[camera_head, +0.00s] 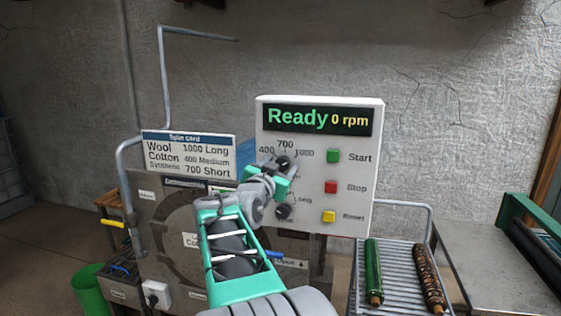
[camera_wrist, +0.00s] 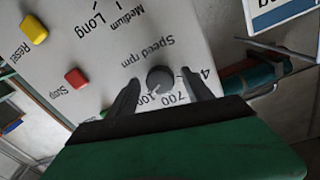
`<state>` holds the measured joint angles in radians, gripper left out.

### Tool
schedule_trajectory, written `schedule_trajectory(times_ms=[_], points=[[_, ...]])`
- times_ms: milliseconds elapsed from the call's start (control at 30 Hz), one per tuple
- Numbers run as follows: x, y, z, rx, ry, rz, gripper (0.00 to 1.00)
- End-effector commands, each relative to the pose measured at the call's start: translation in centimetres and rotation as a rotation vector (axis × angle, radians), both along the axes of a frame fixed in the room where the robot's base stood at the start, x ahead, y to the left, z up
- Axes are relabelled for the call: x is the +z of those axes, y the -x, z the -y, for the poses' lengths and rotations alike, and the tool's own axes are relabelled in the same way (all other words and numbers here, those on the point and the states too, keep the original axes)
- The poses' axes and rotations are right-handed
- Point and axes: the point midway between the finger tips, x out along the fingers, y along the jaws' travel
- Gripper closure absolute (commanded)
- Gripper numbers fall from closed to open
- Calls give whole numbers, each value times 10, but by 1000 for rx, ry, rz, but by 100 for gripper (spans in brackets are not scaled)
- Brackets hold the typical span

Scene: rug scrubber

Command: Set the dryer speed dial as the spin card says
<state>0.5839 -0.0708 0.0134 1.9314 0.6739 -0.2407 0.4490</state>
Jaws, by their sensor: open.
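The control panel (camera_head: 352,135) shows "Ready 0 rpm". Its speed dial (camera_head: 284,162) is partly hidden by my gripper (camera_head: 274,176), with 400, 700 and 1000 around it. In the wrist view the dark round speed dial (camera_wrist: 160,79) sits between the fingers of my open gripper (camera_wrist: 161,77); contact cannot be told. A pale mark on the dial seems to point toward 1000, but it is small. The spin card (camera_head: 188,154) stands left of the panel; it reads Wool 1000 Long, Cotton 400 Medium, Synthetic 700 Short. It partly shows in the wrist view (camera_wrist: 280,14).
A green Start button (camera_head: 334,156), red Stop button (camera_head: 331,187) and yellow Reset button (camera_head: 329,216) line the panel's right. A lower dial (camera_head: 283,211) sits under the speed dial. A green roll (camera_head: 373,270) and a brown patterned roll (camera_head: 430,278) lie on the rack.

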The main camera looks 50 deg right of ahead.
Motion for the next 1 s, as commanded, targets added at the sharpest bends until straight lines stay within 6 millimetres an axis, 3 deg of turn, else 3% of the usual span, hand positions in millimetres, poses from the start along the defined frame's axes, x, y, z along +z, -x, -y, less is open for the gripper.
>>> schedule_trajectory(times_ms=[300, 1000], points=[[-1, -3, 6, 2, 0, 0, 41], [-1, -3, 6, 1, -1, -1, 98]])
